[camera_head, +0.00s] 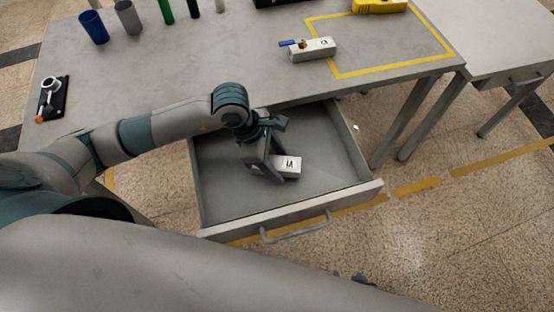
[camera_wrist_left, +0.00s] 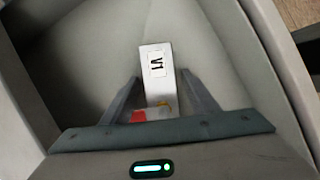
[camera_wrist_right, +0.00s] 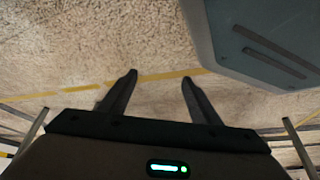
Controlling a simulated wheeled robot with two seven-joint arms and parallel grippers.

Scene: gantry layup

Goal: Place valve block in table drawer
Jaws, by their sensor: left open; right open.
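A pale valve block (camera_head: 287,166) labelled V1 lies inside the open table drawer (camera_head: 220,200). It also shows in the left wrist view (camera_wrist_left: 157,75), with red and yellow parts at its near end. My left gripper (camera_head: 268,170) is down in the drawer at the block. Its fingers are open, one on each side of the block's near end; whether they touch it I cannot tell. My right gripper (camera_wrist_right: 160,78) is open and empty above the floor.
On the table (camera_head: 180,70), another pale block (camera_head: 312,50) with a blue lever lies by a yellow-taped rectangle. A yellow object (camera_head: 379,6), blue cup (camera_head: 94,27), grey cup (camera_head: 128,17) and black tray (camera_head: 54,99) stand around it. The drawer's right side is bare.

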